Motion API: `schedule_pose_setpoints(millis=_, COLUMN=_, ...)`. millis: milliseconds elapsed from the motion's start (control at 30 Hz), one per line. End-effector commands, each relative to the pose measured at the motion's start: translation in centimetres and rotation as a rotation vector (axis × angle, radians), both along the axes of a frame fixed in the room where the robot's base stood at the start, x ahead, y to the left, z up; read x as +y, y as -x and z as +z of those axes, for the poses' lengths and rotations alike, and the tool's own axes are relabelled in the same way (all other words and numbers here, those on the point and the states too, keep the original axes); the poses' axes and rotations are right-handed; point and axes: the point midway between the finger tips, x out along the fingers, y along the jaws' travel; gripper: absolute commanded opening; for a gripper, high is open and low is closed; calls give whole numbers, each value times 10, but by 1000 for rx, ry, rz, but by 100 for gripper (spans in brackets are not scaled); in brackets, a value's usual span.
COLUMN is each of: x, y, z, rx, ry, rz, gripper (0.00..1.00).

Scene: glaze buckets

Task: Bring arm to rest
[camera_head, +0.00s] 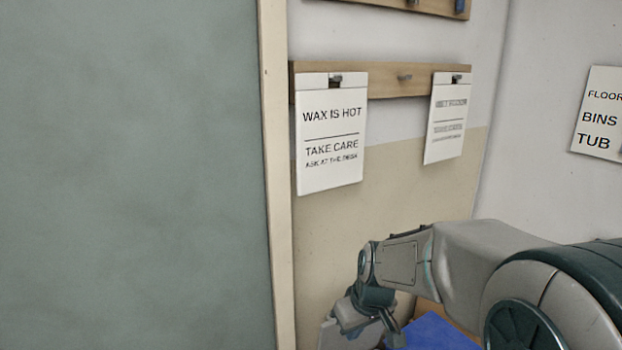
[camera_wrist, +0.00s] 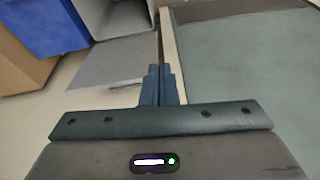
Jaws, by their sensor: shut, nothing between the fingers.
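My arm reaches in from the right in the head view, bent downward at the wrist. In that view the wrist end is low in the picture and the fingertips cannot be made out. In the wrist view my gripper (camera_wrist: 158,72) shows at the middle, its two dark fingers closed together with nothing between them. The fingers point toward a grey panel (camera_wrist: 108,66) and the pale edge of a board, and I cannot tell how far off these are.
A grey-green board (camera_head: 130,170) with a pale frame (camera_head: 278,180) fills the left. Signs hang on a wooden peg rail (camera_head: 400,82), one reading "WAX IS HOT" (camera_head: 330,135). A blue object (camera_head: 435,332) lies below my arm; a blue thing also shows in the wrist view (camera_wrist: 45,25).

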Motion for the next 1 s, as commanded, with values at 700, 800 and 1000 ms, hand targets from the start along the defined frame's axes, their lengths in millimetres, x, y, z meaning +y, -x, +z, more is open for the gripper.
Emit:
schedule_pose_setpoints(millis=700, x=-61, y=156, z=118, rx=25, ry=23, rz=-436, gripper=0)
schedule_pose_setpoints(millis=800, x=-62, y=163, z=118, rx=26, ry=28, rz=-459, gripper=0)
schedule_pose_setpoints(millis=1000, x=-63, y=165, z=117, rx=28, ry=30, rz=-467, gripper=0)
